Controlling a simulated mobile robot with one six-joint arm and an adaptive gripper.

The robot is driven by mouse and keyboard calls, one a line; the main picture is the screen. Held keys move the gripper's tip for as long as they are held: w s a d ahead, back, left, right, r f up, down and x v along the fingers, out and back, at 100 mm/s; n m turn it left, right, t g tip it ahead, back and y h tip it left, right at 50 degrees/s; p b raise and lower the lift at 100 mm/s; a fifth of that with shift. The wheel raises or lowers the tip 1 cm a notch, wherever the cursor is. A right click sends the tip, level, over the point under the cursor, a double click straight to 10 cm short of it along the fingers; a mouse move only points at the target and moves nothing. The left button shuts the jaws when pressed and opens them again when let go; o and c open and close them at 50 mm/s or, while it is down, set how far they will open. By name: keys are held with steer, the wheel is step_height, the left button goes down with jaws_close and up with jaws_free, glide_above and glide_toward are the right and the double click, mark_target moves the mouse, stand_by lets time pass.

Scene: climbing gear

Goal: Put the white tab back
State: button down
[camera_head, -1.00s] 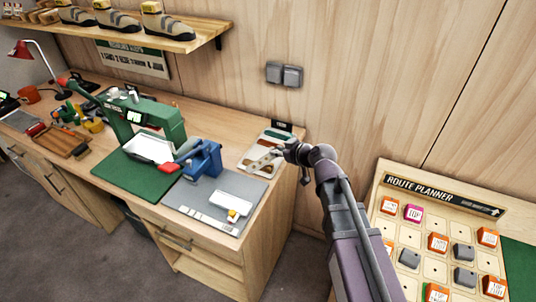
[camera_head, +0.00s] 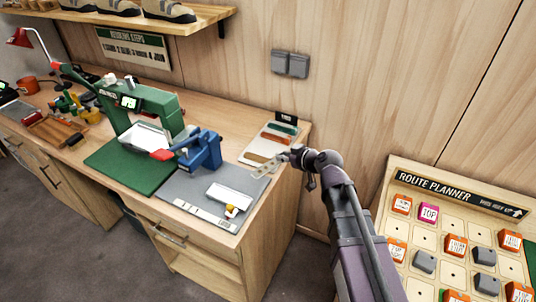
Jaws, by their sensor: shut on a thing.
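My gripper (camera_head: 270,166) is at the near right edge of a pale board (camera_head: 262,146) at the right end of the workbench. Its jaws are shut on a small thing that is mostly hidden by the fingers. I cannot make out for certain whether it is the white tab. The board bears a green strip (camera_head: 284,128), an orange-brown strip (camera_head: 276,138) and a brown strip (camera_head: 256,157). I cannot tell whether the gripper touches the board.
A grey mat (camera_head: 190,187) with a white tray (camera_head: 228,196) lies in front, beside a blue clamp-like tool (camera_head: 203,152). A green press (camera_head: 150,105) stands on the left. A route planner board (camera_head: 452,225) with colored blocks is at right.

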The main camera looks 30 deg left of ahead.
steer(key=shift+f, duration=0.2)
stand_by(0.3)
steer(key=b, duration=0.2)
glide_above(281, 145)
steer(key=shift+s+d+f, duration=0.3)
steer(key=shift+s+f, duration=0.15)
steer(key=shift+f, duration=0.25)
steer(key=shift+w+a, duration=0.25)
steer(key=shift+w, duration=0.1)
steer(key=shift+w+a+f+b, duration=0.1)
steer(key=shift+w+f+b, duration=0.1)
steer(key=shift+f+b, duration=1.35)
steer(key=shift+f, duration=0.3)
steer(key=shift+f+b, duration=0.3)
steer(key=c, duration=0.6)
jaws_free()
steer(key=shift+r, duration=0.1)
steer(key=shift+o, duration=0.2)
